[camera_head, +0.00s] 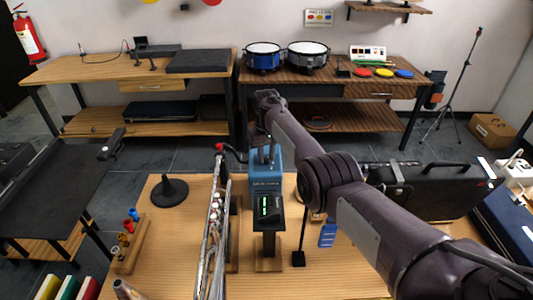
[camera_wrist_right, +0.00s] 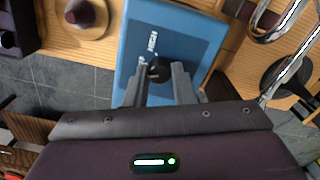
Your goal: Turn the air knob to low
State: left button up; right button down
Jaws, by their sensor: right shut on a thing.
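The blue box-shaped device (camera_head: 265,179) stands on the wooden table in the head view, with a dark panel showing green lit digits (camera_head: 270,207) on its near side. In the right wrist view the blue face (camera_wrist_right: 195,30) of the device carries small white lettering, too blurred to read. The black air knob (camera_wrist_right: 159,69) sits on this face. My right gripper (camera_wrist_right: 160,75) has its two grey fingers shut on the knob from either side. In the head view the right gripper (camera_head: 267,155) reaches the device's top, and the knob is hidden. My left gripper is not in view.
Bare tabletop shows in front.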

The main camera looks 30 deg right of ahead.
aim_at(267, 158)
jog(key=n, duration=0.4)
jog(key=shift+n+b, duration=0.5)
jog(key=shift+n, duration=1.3)
jog(key=c, duration=1.2)
grip_release()
jog(key=shift+c, duration=0.2)
jog(key=shift+r, duration=3.9)
